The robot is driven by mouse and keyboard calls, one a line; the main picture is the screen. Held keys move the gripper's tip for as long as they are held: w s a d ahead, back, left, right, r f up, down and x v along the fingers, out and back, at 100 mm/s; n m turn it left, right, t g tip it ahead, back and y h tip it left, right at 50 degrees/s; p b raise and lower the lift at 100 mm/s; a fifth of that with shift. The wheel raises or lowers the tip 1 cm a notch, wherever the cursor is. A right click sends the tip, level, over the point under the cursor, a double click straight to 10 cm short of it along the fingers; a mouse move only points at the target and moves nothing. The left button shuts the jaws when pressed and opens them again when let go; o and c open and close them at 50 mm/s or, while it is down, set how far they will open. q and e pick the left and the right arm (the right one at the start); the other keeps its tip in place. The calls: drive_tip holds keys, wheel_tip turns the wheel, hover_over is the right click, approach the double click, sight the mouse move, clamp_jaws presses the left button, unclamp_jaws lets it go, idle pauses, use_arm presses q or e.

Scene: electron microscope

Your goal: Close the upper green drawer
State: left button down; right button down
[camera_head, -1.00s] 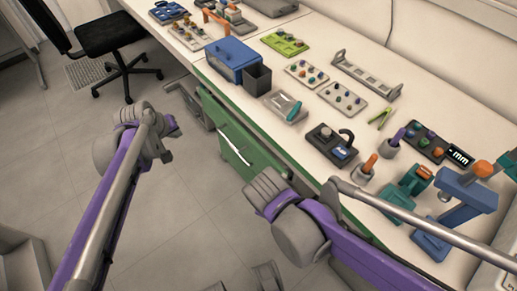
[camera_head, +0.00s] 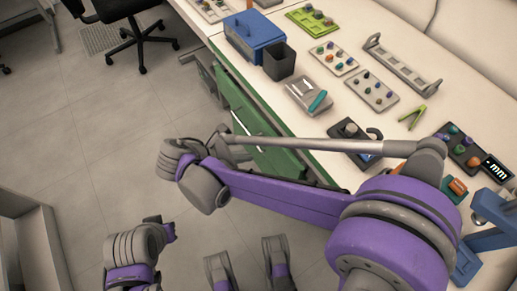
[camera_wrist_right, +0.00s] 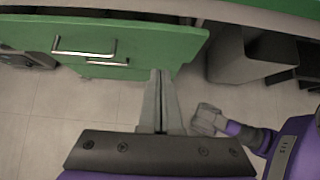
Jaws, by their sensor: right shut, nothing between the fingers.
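The upper green drawer (camera_wrist_right: 150,40) fills the top left of the right wrist view, with a metal handle (camera_wrist_right: 85,48) on its front. A second green front with its own handle (camera_wrist_right: 108,63) shows just below it. In the head view, the green drawer unit (camera_head: 240,98) stands under the bench, partly hidden by my right arm. My right gripper (camera_wrist_right: 160,75) is shut and empty, its tips close to the lower edge of the drawer front; contact cannot be told. It also shows in the head view (camera_head: 222,132). My left gripper (camera_head: 168,232) is low, apart from the drawers; its jaws are unclear.
The bench top (camera_head: 340,115) holds a blue box (camera_head: 255,38), a dark bin (camera_head: 279,62) and several small trays. A grey bin (camera_wrist_right: 240,55) stands right of the drawers in the wrist view. The floor (camera_head: 95,150) in front is clear.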

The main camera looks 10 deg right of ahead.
sight(281, 149)
drive_tip(key=shift+w+d+f+b, duration=0.55)
drive_tip(key=shift+d+f, duration=0.5)
drive_tip(key=shift+d, duration=0.6)
drive_tip(key=shift+w+d+f+b, duration=0.55)
drive_tip(key=shift+d+f, duration=0.5)
drive_tip(key=shift+d, duration=0.55)
drive_tip(key=shift+w+d+f+b, duration=0.4)
drive_tip(key=shift+w+d+f, duration=0.25)
drive_tip(key=shift+d+f, duration=0.7)
drive_tip(key=shift+d+r, duration=0.3)
drive_tip(key=shift+d, duration=0.05)
